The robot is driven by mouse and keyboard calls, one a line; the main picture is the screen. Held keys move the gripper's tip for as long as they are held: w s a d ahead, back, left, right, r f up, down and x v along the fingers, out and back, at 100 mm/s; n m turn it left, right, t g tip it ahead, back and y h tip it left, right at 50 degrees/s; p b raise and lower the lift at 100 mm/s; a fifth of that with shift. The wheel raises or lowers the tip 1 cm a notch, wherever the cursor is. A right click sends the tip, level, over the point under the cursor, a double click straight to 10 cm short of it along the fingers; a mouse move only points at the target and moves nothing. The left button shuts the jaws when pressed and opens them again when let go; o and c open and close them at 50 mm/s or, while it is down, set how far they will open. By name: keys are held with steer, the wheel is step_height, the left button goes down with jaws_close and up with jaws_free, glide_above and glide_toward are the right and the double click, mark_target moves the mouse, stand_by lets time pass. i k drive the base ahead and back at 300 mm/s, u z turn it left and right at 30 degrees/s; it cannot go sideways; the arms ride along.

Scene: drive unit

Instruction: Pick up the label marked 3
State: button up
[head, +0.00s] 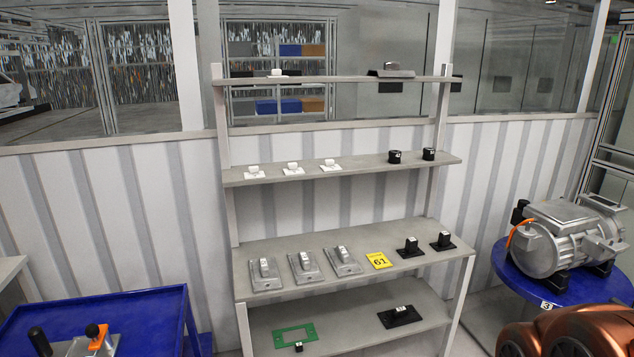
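A small white label marked 3 (547,305) is on the near edge of the round blue table (512,273) at the right, below the grey motor (568,238). Its lower part lies close to the copper-coloured rounded shapes at the bottom right, which look like links of my arm. I cannot tell whether it lies flat or is fixed to the rim. My gripper is not in view.
A grey shelf rack (350,278) in the middle holds several metal, black and white parts and a yellow label marked 61 (379,260). A green frame (295,336) lies on its lowest shelf. A blue cart (150,303) stands at the left.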

mark_target(329, 165)
steer(key=i, duration=2.4)
steer(key=u, duration=1.15)
